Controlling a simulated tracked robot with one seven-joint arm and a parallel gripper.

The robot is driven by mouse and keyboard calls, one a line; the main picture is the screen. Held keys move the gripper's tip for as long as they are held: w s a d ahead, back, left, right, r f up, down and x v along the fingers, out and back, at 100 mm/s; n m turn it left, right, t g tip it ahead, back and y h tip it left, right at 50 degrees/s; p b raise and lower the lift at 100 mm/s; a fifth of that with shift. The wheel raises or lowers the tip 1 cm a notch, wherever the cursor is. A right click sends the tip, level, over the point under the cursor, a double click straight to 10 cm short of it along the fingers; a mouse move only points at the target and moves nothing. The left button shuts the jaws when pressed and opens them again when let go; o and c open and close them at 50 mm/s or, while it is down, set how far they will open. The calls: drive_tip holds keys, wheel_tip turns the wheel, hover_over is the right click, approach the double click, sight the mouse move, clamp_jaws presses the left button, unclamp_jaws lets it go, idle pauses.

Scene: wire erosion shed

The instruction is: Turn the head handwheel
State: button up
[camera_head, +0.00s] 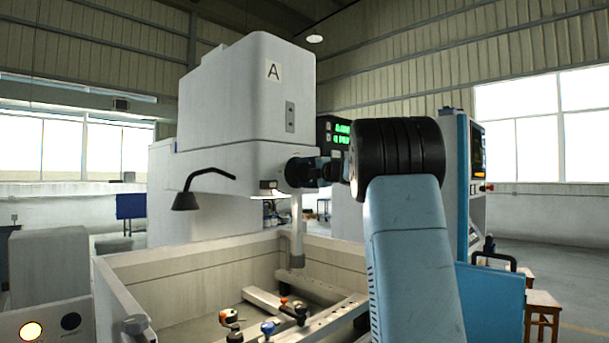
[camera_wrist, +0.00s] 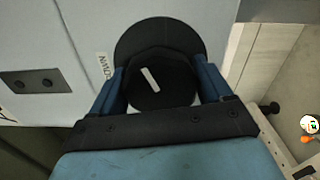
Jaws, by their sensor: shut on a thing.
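The head handwheel (camera_wrist: 165,35) is a black round disc with a smaller black knob (camera_wrist: 158,88) in front of it, carrying a white mark. It sits on the side of the white machine head (camera_head: 246,95) labelled A. In the head view, the dark handwheel (camera_head: 298,172) shows at the head's lower right side, partly hidden by my gripper (camera_head: 328,170). In the wrist view, the two blue fingers of my gripper (camera_wrist: 162,88) stand on either side of the knob and are shut on it. The white mark slants from upper left to lower right.
Below the head is an open work tank (camera_head: 185,262) with clamps (camera_head: 268,327) and rails inside. A black lamp (camera_head: 186,201) hangs from the head's left side. A display with green digits (camera_head: 342,128) stands behind my arm. A blue cabinet (camera_head: 490,296) is at right.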

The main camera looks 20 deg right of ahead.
drive_tip(key=shift+d+f, duration=0.2)
drive_tip(key=shift+f, duration=0.1)
drive_tip(key=o, duration=0.8)
drive_tip(key=shift+c, duration=0.2)
drive_tip(key=shift+o, duration=1.1)
drive_tip(key=shift+r, duration=0.15)
drive_tip(key=v, duration=1.3)
drive_tip(key=shift+s, duration=0.3)
drive_tip(key=shift+d, duration=0.1)
